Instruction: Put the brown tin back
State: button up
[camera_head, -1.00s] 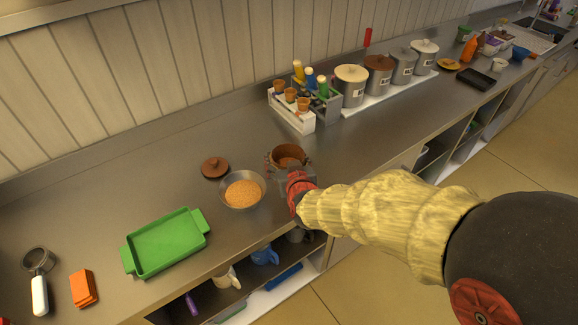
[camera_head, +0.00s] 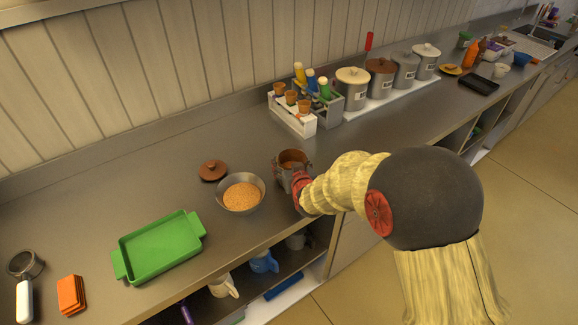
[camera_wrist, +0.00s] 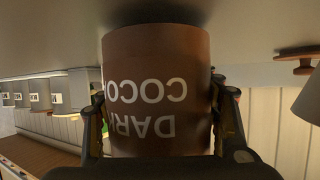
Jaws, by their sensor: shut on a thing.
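The brown tin (camera_wrist: 158,80) fills the middle of the wrist view, and its label, reading "DARK COCO" in part, appears upside down. My gripper (camera_head: 297,180) is shut on it, with one finger on each side in the wrist view (camera_wrist: 160,125). In the head view the open tin (camera_head: 291,160) is at the counter's front part, right of the metal bowl. I cannot tell whether it touches the counter. A brown lid with a knob (camera_head: 213,171) lies on the counter left of the tin.
A metal bowl of orange-brown crumbs (camera_head: 241,195) stands close left of the tin. A green tray (camera_head: 160,247) is farther left. A caddy with cones and bottles (camera_head: 293,119) and lidded canisters (camera_head: 380,78) stand at the back right. Open shelves lie below the counter edge.

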jog(key=shift+f, duration=0.2)
jog(key=shift+f, duration=0.15)
jog(key=o, duration=1.3)
jog(key=shift+s+r, duration=0.15)
jog(key=shift+r, duration=0.2)
jog(key=p+v, duration=0.3)
jog(key=v, duration=0.8)
jog(key=shift+s+d+r, duration=0.1)
jog(key=shift+s, duration=0.25)
